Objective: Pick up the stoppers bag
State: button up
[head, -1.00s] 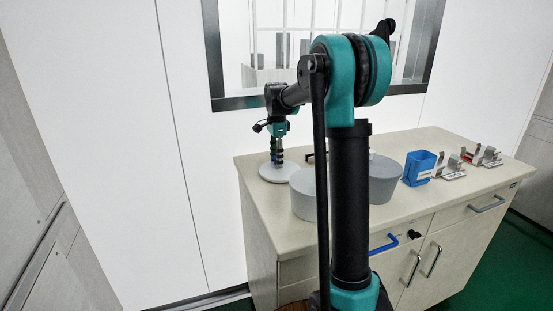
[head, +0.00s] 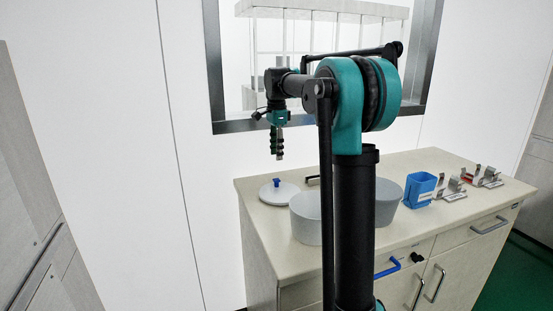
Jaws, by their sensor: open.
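I cannot make out anything that is clearly a stoppers bag. A blue open-topped container (head: 420,188) with a small pale label stands on the counter right of centre; I cannot tell whether it is the bag. My gripper (head: 279,157) is in the air over the left part of the counter, pointing down, with its fingers open. It is above a white round lid (head: 271,192) with a blue knob and apart from it. I see nothing held between the fingers. The gripper is far to the left of the blue container.
Two grey round tubs (head: 306,221) stand mid-counter, partly behind my arm. Small metal holders (head: 450,191) stand at the right. The cabinet (head: 288,258) has drawer handles at its front. A window in the white wall is behind the arm. The counter's front right is clear.

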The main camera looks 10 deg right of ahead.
aim_at(419, 187)
jog(key=k+j, duration=0.8)
